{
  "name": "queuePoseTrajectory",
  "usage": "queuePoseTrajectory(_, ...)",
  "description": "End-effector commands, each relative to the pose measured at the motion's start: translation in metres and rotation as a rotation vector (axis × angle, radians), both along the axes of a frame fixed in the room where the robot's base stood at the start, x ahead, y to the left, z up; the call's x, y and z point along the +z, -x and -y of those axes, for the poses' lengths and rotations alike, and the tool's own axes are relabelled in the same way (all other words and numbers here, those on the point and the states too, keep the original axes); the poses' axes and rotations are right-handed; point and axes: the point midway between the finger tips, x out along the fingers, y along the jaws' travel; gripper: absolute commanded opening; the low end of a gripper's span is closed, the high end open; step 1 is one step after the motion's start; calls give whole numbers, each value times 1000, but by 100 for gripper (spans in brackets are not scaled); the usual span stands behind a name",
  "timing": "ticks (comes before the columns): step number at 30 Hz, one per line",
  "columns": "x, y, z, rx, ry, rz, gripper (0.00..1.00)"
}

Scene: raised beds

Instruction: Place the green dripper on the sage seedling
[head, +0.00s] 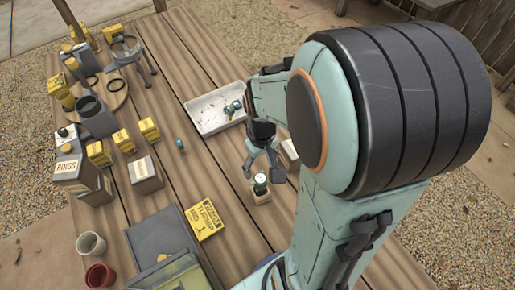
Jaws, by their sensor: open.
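My gripper (263,168) is open and points down on the right part of the wooden table. Just below and between its fingers is a small tan block-like pot (260,197). A small dark green piece with a pale top (261,181) sits on this pot. It is too small to tell whether this is the green dripper, the sage seedling or both together. I cannot tell whether the fingers touch it. Small teal pieces (229,110) lie in a white tray (203,122) behind the gripper. Another small teal piece (180,144) stands alone on the table, left of the gripper.
A pale box (289,153) stands close to the gripper's right, partly hidden by my arm. A yellow box (204,219) and a grey case (160,236) lie at front left. Boxes, including one marked RINGS (69,169), crowd the left. Bare planks lie between.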

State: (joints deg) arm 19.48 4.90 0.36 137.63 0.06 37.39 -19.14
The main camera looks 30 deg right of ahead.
Motion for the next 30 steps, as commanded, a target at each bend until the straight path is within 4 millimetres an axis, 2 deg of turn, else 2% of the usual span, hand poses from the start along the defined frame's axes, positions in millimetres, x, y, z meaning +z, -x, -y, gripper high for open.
queuePoseTrajectory(1,9,-2,0,0,2,6,58)
queuePoseTrajectory(5,23,-1,-1,1,1,3,58)
queuePoseTrajectory(8,36,6,-13,12,-7,7,58)
queuePoseTrajectory(11,56,25,-41,38,-26,15,58)
queuePoseTrajectory(15,78,66,-77,78,-53,9,58)
queuePoseTrajectory(18,85,89,-90,98,-63,1,58)
queuePoseTrajectory(21,87,101,-96,107,-67,-6,58)
queuePoseTrajectory(30,87,103,-96,106,-67,-9,58)
